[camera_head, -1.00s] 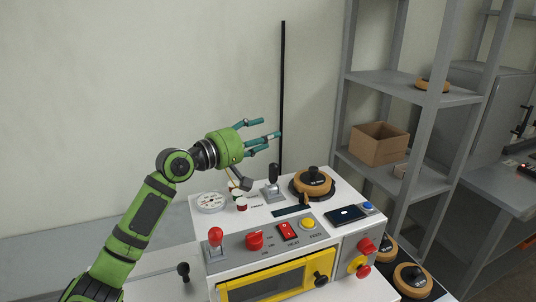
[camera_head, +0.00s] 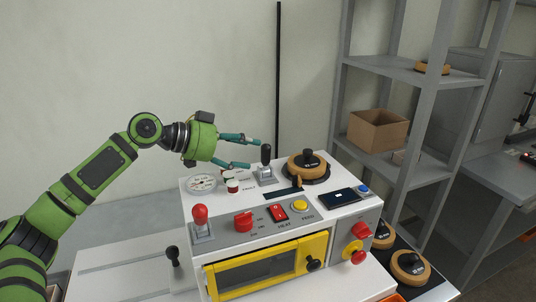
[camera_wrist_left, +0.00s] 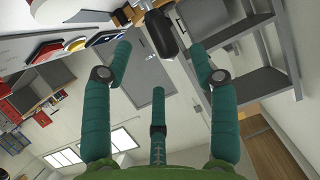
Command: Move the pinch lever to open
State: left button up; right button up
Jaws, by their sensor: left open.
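A black-handled lever (camera_head: 266,156) stands upright on a small grey base on top of the white machine (camera_head: 330,212); I take it as the pinch lever, though the small label beside it is too blurred to read surely. My left gripper (camera_head: 252,154) is open and empty just left of this handle, its teal fingers pointing right toward it. In the left wrist view the dark handle (camera_wrist_left: 162,34) shows ahead, between and beyond the spread fingertips (camera_wrist_left: 160,60). I cannot tell whether a finger touches it. My right gripper is out of view.
A wooden ring with a black knob (camera_head: 308,166) stands close right. A red-knobbed lever (camera_head: 200,216), red knob (camera_head: 243,221) and yellow button (camera_head: 299,205) are on the front panel.

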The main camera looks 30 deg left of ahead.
aim_at(263, 151)
pick_arm(q)
jog(key=p+x, duration=0.2)
jog(key=x, duration=0.3)
jog(key=shift+w+d+r, duration=0.1)
jog(key=shift+r, duration=0.1)
jog(key=shift+w+d+f+p, duration=0.3)
jog(key=shift+w+d+f, duration=0.05)
jog(key=shift+w+f, duration=0.1)
grip_shut()
